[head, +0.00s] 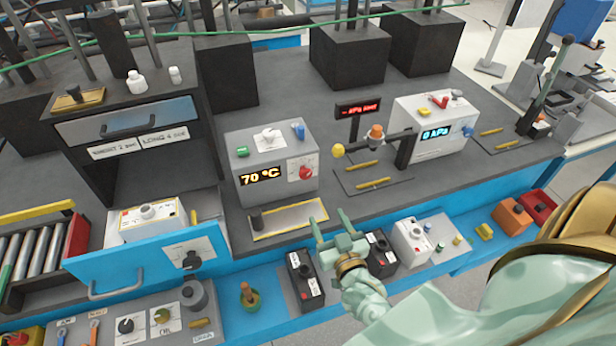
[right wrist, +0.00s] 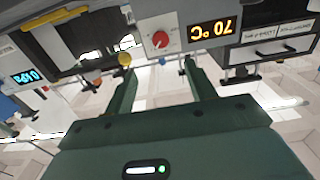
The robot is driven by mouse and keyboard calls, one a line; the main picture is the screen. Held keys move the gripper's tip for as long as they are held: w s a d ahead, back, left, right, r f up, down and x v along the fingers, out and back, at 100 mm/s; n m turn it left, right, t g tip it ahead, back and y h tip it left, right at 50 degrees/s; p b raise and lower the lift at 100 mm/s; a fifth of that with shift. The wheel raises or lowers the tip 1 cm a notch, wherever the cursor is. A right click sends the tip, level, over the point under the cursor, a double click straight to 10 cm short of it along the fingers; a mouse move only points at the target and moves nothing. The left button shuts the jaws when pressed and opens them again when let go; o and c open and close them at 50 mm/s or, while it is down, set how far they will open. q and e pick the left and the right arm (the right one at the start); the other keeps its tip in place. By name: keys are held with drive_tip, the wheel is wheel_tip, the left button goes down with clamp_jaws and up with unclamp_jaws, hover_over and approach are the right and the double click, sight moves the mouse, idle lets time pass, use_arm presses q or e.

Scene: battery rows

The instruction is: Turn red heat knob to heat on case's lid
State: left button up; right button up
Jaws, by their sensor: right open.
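The grey case (head: 262,190) stands on the dark bench and shows a lit orange 70 °C display (head: 261,177) on its front. The red heat knob (head: 306,173) sits on a white dial plate at the right of that front; its pointer is too small to read. The knob also shows in the right wrist view (right wrist: 160,39), beside the upside-down display (right wrist: 212,32). My right gripper (head: 328,218) is open and empty, in front of and below the case, apart from the knob. In its wrist view the knob appears between and beyond the fingertips (right wrist: 157,62). My left gripper is not in view.
A shallow yellow-edged tray (head: 290,222) lies before the case. A yellow-ball lever (head: 338,150) and a 0 kPa box (head: 432,150) stand to the right. An open blue drawer (head: 130,262) juts out at left. Black boxes (head: 305,280) line the lower blue shelf.

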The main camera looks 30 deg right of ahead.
sight(307, 176)
drive_tip(key=b+x, duration=0.3)
drive_tip(key=x, duration=0.4)
drive_tip(key=b+x, duration=0.3)
drive_tip(key=x, duration=0.4)
drive_tip(key=shift+w+f, duration=0.2)
drive_tip(key=shift+w+d+r+b, duration=0.1)
drive_tip(key=shift+w+b, duration=0.3)
drive_tip(key=shift+w, duration=0.1)
drive_tip(key=shift+r, duration=0.1)
drive_tip(key=c, duration=1)
